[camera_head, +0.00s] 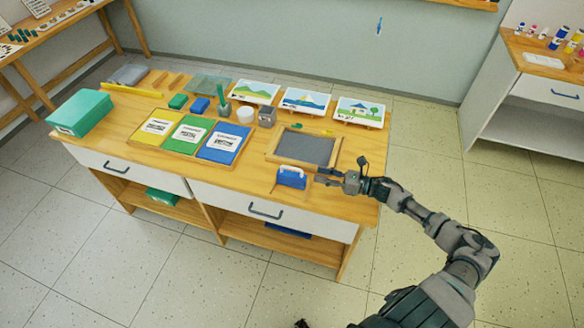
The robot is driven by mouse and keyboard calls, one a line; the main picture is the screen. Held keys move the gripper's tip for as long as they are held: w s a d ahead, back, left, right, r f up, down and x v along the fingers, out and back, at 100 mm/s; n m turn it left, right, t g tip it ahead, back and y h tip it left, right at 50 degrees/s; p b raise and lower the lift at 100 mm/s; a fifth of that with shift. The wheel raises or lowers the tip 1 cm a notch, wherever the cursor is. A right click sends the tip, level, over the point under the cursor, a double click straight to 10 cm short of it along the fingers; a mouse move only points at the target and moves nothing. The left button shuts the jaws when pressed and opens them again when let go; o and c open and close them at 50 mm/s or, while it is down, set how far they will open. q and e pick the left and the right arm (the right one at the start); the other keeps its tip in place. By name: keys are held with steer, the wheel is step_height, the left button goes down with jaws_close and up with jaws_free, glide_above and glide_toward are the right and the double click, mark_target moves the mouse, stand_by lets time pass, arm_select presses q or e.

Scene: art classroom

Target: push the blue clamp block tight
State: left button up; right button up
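The blue clamp block (292,178) stands at the front edge of the wooden table, just in front of a wood-framed grey panel (306,147). It has a light handle-like bar along its top. My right gripper (318,177) is just to the right of the block, with its fingers pointing left towards it. The two fingers look apart with nothing between them. A small gap seems to lie between fingertips and block, but contact is hard to judge. Only a small dark tip shows at the bottom edge, perhaps my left gripper (301,323).
Yellow, green and blue trays (239,153) with labels lie left of the panel. Small landscape pictures (358,112) stand behind it. A green box (82,112) sits at the table's left end. The floor right of the table is clear.

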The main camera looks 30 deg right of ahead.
mark_target(297, 170)
steer(key=x, duration=1)
steer(key=shift+s+a+r, duration=0.15)
steer(key=shift+a+r, duration=0.05)
steer(key=shift+a, duration=0.25)
steer(key=shift+w+a+f, duration=0.1)
steer(key=shift+w, duration=0.3)
arm_select(q)
steer(key=shift+w+a+r, duration=0.1)
steer(key=shift+r, duration=0.85)
arm_select(e)
steer(key=shift+d, duration=0.2)
steer(key=shift+a, duration=0.2)
jaws_close()
arm_select(q)
steer(key=shift+a, duration=0.15)
arm_select(e)
steer(key=shift+a, duration=0.1)
